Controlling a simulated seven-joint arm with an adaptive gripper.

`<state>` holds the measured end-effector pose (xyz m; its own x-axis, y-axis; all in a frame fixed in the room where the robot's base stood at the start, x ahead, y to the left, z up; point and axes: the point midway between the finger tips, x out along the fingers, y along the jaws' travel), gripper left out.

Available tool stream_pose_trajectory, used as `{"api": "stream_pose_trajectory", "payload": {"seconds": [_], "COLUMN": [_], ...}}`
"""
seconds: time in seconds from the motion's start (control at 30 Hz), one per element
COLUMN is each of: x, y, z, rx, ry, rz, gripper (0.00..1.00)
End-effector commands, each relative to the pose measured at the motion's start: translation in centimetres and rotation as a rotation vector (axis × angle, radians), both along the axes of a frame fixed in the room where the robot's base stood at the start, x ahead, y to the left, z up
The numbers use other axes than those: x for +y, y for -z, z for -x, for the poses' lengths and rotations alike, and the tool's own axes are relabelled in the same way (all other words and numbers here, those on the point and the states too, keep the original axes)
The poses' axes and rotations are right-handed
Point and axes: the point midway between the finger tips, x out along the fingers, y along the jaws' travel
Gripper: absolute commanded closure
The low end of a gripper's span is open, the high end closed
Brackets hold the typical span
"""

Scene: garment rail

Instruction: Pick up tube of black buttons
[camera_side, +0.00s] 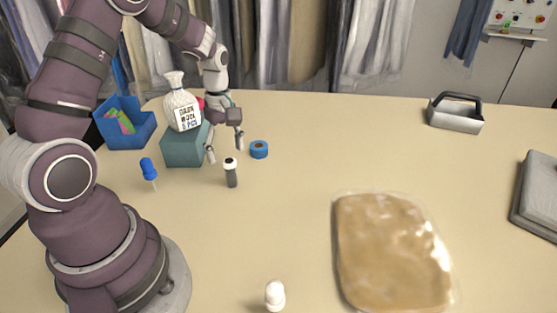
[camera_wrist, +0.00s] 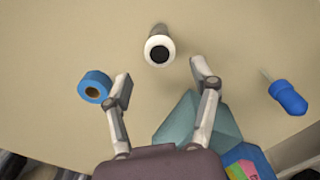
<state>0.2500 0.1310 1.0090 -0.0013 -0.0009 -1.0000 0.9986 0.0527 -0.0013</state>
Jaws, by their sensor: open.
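The tube of black buttons (camera_side: 231,174) stands upright on the table, a clear tube with dark contents and a white cap with a black centre. In the wrist view I see the tube (camera_wrist: 159,47) nearly from above, its cap towards me. My gripper (camera_side: 225,154) is open and empty, above the table just behind the tube. In the wrist view the fingertips of my gripper (camera_wrist: 160,72) are spread wide, with the tube centred ahead of them and not touching either finger.
A blue tape roll (camera_side: 259,149) lies to the right of the tube. A teal block (camera_side: 184,147) carries a white labelled bag (camera_side: 182,106). A blue-handled tool (camera_side: 148,169) and a blue bin (camera_side: 126,122) are left. A white bottle (camera_side: 274,295) and brown package (camera_side: 392,250) are nearer.

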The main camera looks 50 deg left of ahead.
Motion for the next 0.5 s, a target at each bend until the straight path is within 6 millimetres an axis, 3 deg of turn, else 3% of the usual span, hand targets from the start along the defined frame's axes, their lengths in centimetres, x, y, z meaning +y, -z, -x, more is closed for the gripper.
{"api": "stream_pose_trajectory", "payload": {"seconds": [0.3, 0.5], "x": [-1.6, -1.5], "y": [5.1, 6.0], "z": [0.4, 0.3], "rx": [0.004, -0.002], "ry": [0.003, 0.004], "rz": [0.001, -0.001], "gripper": [0.39, 0.39]}}
